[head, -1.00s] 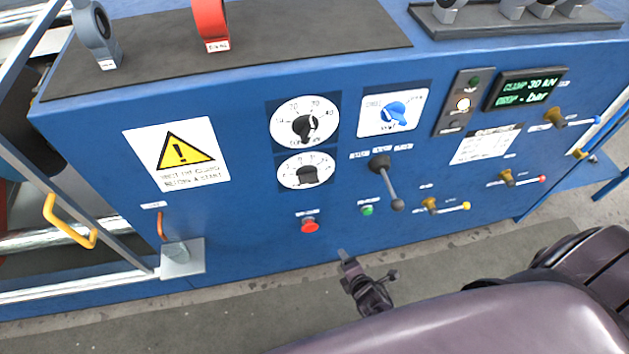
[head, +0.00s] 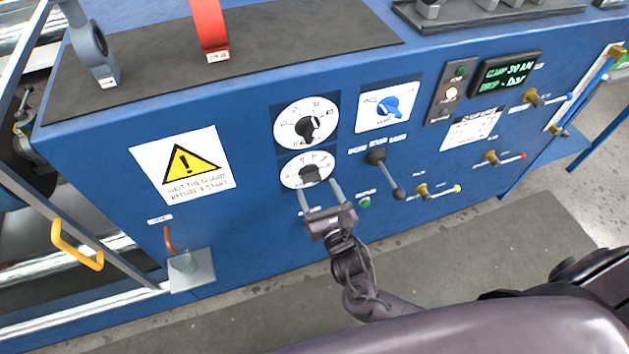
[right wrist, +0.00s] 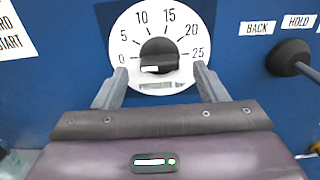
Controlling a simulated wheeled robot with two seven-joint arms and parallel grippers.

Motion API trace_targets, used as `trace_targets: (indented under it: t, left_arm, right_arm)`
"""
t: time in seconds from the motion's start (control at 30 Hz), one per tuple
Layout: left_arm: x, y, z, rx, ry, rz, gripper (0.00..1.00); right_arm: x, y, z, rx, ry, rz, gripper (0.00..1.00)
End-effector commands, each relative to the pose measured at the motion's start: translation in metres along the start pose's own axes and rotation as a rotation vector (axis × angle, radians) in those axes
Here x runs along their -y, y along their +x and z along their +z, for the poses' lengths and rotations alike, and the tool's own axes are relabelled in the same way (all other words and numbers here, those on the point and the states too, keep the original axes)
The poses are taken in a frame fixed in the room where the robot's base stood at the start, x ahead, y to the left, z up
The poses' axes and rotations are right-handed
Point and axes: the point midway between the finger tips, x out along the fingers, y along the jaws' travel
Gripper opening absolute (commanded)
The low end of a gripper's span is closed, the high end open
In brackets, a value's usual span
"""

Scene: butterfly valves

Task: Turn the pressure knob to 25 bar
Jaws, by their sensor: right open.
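The pressure knob (right wrist: 158,55) is black, at the centre of a white dial (right wrist: 125,33) marked 0 to 25. A white mark shows on its lower face; I cannot tell for sure which number it points to. In the head view this knob (head: 310,174) is on the lower of two stacked dials. My right gripper (head: 318,190) is open and empty. Its two fingers, also in the right wrist view (right wrist: 160,72), reach up to either side of the dial's lower half, with the knob between them in the picture. I cannot tell whether they touch the panel. My left gripper is not in view.
The upper dial (head: 308,128) sits just above. A lever with a dark ball (head: 397,193) sticks out to the right, near a green button (head: 364,202). A blue knob (head: 388,106) and a display (head: 505,80) reading "CLAMP 30 kN" and "DROP - bar" are further right.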

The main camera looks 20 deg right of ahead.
Motion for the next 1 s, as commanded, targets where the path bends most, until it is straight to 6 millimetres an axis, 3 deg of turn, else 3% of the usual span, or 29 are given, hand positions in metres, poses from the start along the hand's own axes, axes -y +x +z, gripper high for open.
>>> trace_targets:
  t: [0.23, 0.57, 0.9, 1.0]
  left_arm:
    - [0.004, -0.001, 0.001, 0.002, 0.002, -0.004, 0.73]
    - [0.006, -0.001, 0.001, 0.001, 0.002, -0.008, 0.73]
    - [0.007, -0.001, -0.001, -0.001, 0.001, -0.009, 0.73]
    - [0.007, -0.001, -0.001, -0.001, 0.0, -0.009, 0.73]
  right_arm:
    - [0.0, 0.031, 0.0, -0.001, 0.003, -0.001, 0.65]
    - [0.0, 0.035, -0.001, -0.003, 0.003, 0.0, 0.65]
    - [0.0, 0.035, -0.001, -0.003, 0.003, 0.0, 0.22]
    - [0.0, 0.035, -0.001, -0.003, 0.004, 0.0, 0.21]
